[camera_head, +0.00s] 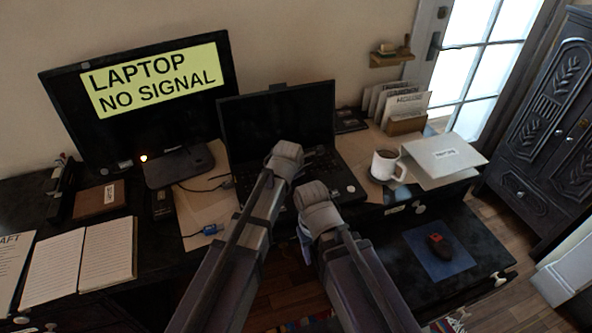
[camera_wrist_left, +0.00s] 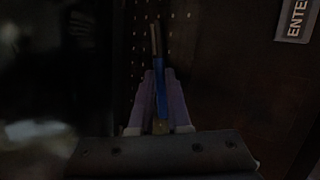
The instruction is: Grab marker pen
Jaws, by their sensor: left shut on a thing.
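A slim blue marker pen (camera_wrist_left: 161,98) with a dark upper end stands lengthwise between the purple fingers of my left gripper (camera_wrist_left: 160,88) in the left wrist view. The fingers are shut on it from both sides. In the head view my left arm reaches over the laptop (camera_head: 279,125), and its wrist hides the gripper's jaws. The pen cannot be made out there. My right arm's wrist (camera_head: 318,205) is just right of and below it, in front of the laptop.
A white mug (camera_head: 385,166) and a pale folder (camera_head: 444,155) stand right of the laptop. A monitor (camera_head: 150,125), open notebook (camera_head: 80,264) and brown box (camera_head: 100,200) are at left. A mouse (camera_head: 438,246) lies on a blue pad at lower right.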

